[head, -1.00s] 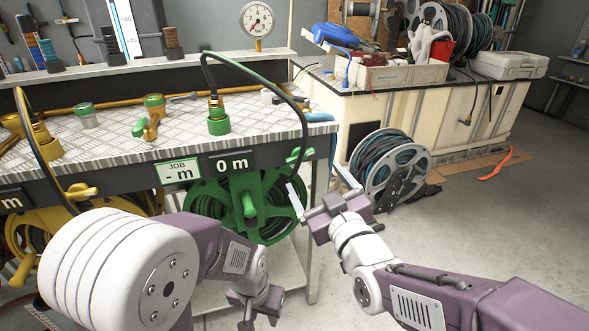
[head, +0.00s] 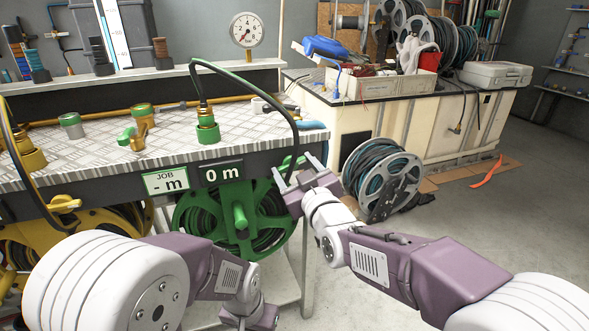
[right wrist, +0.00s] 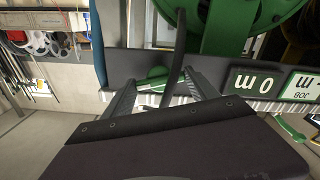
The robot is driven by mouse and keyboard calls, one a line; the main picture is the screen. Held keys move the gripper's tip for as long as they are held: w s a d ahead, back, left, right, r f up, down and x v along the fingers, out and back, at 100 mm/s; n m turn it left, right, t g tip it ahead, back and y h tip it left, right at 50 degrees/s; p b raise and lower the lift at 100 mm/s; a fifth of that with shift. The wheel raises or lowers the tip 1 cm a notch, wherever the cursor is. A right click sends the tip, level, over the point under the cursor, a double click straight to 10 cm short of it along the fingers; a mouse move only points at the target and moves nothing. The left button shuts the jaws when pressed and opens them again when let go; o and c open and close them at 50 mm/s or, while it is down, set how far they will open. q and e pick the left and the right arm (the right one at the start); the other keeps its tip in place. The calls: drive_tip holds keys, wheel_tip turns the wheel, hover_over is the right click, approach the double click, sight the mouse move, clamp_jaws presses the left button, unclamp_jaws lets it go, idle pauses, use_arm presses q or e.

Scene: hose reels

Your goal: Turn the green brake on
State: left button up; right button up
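The green brake (head: 291,161) is a small green lever at the right end of the bench front, above the green hose reel (head: 190,212). A black hose runs down past it. My right gripper (head: 290,163) is open at the lever, with nothing held. In the right wrist view the lever (right wrist: 155,76) lies between the spread fingers (right wrist: 161,82), with the dark hose crossing in front of it. Whether a finger touches it I cannot tell. My left gripper (head: 250,318) hangs low at the bottom edge, partly cut off; its fingers do not show clearly.
The metal bench (head: 95,160) carries brass and green fittings. Signs reading "0 m" (head: 220,173) and "- m" (head: 166,180) hang on its front. A yellow reel (head: 85,228) is at the left. A loose grey reel (head: 384,178) stands on the floor to the right.

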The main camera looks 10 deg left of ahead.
drive_tip(key=c, duration=0.4)
drive_tip(key=shift+f+m+b, duration=0.1)
drive_tip(key=shift+m+b, duration=0.2)
drive_tip(key=shift+m, duration=1.6)
drive_tip(key=o, duration=1.4)
drive_tip(key=shift+c, duration=0.2)
drive_tip(key=shift+s, duration=0.1)
